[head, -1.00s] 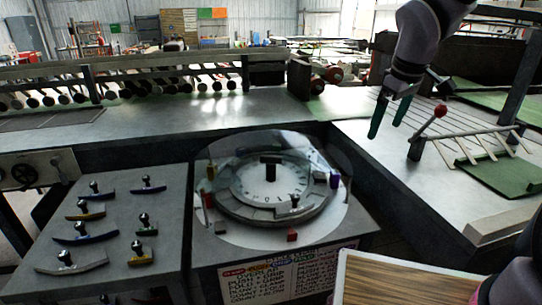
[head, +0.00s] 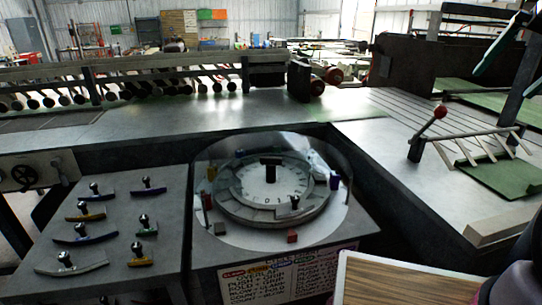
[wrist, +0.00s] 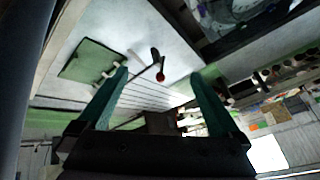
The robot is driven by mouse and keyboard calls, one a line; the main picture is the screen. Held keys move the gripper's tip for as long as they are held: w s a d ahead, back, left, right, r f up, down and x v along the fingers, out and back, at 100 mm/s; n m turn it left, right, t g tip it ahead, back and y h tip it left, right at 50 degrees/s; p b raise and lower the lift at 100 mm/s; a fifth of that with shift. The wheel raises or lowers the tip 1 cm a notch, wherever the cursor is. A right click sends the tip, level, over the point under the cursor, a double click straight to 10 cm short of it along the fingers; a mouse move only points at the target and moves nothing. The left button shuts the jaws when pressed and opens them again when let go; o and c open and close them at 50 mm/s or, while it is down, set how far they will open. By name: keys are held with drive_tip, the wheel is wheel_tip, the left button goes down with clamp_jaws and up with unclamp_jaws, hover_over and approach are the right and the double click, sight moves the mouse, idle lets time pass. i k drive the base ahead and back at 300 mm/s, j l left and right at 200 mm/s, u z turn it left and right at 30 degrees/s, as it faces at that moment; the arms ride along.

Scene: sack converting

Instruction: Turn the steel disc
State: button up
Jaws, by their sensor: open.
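The steel disc (head: 240,199) lies flat on a round pale plate on the grey console in the head view. It has a stepped rim, dial markings and a black T-shaped knob (head: 270,160) at its middle. A small black-knobbed piece stands at its front right rim. In the wrist view part of the round dial shows at the top edge (wrist: 240,8). My gripper (wrist: 158,77) is open and empty, with teal fingers spread. In the head view its fingers (head: 505,43) are at the top right edge, high above the right-hand bench and well away from the disc.
A red-knobbed lever (head: 440,112) rises from the right bench beside a slatted rack and green plate (head: 508,178). Several coloured handles lie on the left panel (head: 110,215). Small coloured blocks ring the disc, including a red one (head: 292,236). A wooden board (head: 400,280) is at front.

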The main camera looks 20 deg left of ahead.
sight(250, 195)
drive_tip(key=j+u, duration=0.15)
drive_tip(key=i+j+u, duration=0.1)
drive_tip(key=u, duration=1.2)
